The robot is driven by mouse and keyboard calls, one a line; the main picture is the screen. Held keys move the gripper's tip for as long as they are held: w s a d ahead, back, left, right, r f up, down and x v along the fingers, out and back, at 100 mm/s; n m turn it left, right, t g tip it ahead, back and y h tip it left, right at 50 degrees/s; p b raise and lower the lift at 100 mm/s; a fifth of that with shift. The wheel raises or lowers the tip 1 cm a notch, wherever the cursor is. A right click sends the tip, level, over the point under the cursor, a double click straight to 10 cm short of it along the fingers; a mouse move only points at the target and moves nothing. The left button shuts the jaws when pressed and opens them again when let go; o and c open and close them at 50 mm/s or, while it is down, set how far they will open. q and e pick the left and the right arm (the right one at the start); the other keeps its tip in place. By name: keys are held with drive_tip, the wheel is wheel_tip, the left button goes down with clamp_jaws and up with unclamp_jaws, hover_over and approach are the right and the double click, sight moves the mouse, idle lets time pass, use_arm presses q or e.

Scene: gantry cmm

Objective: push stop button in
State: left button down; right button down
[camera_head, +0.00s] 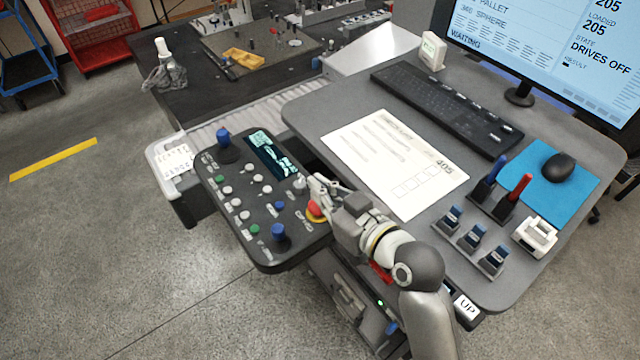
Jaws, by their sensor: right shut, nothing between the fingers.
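The stop button (315,210) is a red cap on a yellow base at the right edge of the dark control panel (265,252). My right gripper (315,190) is shut and empty, with its fingertips right at the button and covering part of it. I cannot tell whether the fingers touch the cap, or how deep the cap sits. My left gripper is not in view.
The panel also carries blue knobs (278,232), several small buttons and a lit display (272,155). The grey desk (310,108) beside it holds a paper sheet (390,160), keyboard (445,105), monitor (550,45) and mouse (558,167). Open floor lies at left.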

drive_tip(key=shift+s+d+f+b, duration=0.15)
drive_tip(key=shift+f+b, duration=0.15)
drive_tip(key=shift+f, duration=0.1)
drive_tip(key=shift+s+d+f+b, duration=0.15)
drive_tip(key=shift+f+b, duration=0.15)
drive_tip(key=shift+f, duration=0.25)
drive_tip(key=shift+w+a+f+b, duration=0.15)
drive_tip(key=shift+w+a+b, duration=0.1)
drive_tip(key=shift+b, duration=0.1)
drive_tip(key=shift+s+d, duration=0.1)
